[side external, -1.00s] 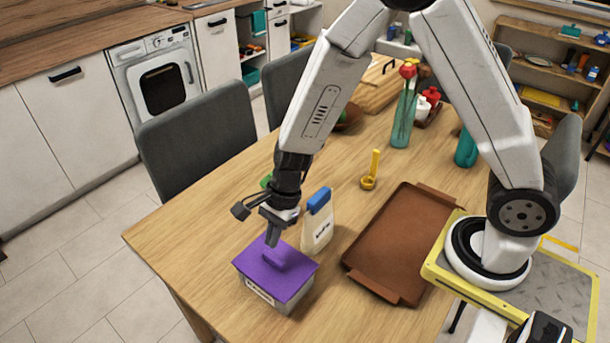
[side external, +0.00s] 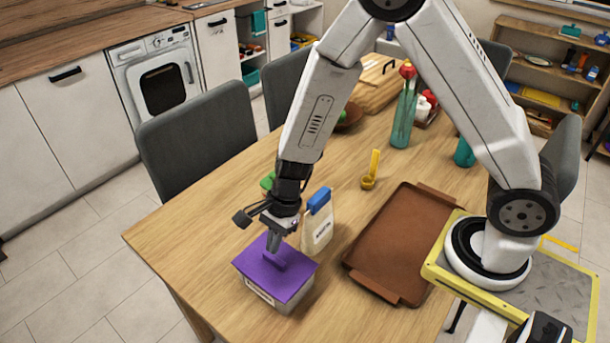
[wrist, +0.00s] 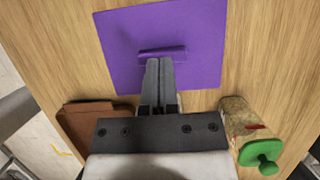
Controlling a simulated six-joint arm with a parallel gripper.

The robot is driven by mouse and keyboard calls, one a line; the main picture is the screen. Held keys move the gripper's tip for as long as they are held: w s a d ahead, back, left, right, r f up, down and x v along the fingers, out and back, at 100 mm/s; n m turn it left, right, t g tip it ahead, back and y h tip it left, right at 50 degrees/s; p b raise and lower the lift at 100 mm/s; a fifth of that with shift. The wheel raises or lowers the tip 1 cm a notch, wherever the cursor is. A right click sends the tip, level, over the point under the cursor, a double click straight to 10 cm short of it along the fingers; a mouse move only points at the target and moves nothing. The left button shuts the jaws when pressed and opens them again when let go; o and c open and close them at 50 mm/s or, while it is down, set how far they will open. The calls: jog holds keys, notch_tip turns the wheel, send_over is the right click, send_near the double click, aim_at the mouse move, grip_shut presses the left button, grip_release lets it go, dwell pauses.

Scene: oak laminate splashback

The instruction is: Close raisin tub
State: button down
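The raisin tub (side external: 259,291) is a pale box with a label, near the table's front corner. Its purple lid (side external: 300,272) lies on top of it and fills the upper middle of the wrist view (wrist: 205,70). In the side view the lid looks level on the box; whether it is fully seated I cannot tell. A raised purple bar handle (wrist: 180,51) runs across the lid. My gripper (side external: 272,246) points down at this handle. In the wrist view its fingers (wrist: 158,64) are together, with their tips at the handle's near side or top; exact contact is unclear.
A cream pack with a blue cap (side external: 317,232) stands just behind the tub. A brown tray (side external: 395,240) lies to the right. A green-topped container (wrist: 262,155) is near the lid. A yellow scoop (side external: 370,178) and a vase (side external: 403,120) stand farther back.

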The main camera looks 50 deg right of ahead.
jog(key=shift+f, duration=1.25)
jog(key=shift+r, duration=0.1)
dwell(0.3)
jog(key=shift+r, duration=3.45)
jog(key=s+d+r+n+t+h, duration=0.1)
jog(key=s+d+r+n+h, duration=0.1)
jog(key=d+n, duration=0.4)
jog(key=s+d+r+n+t+h, duration=0.1)
jog(key=s+d+r+n, duration=0.4)
jog(key=n, duration=0.7)
jog(key=d+h, duration=0.1)
jog(key=d, duration=0.1)
jog(key=shift+d+t, duration=0.3)
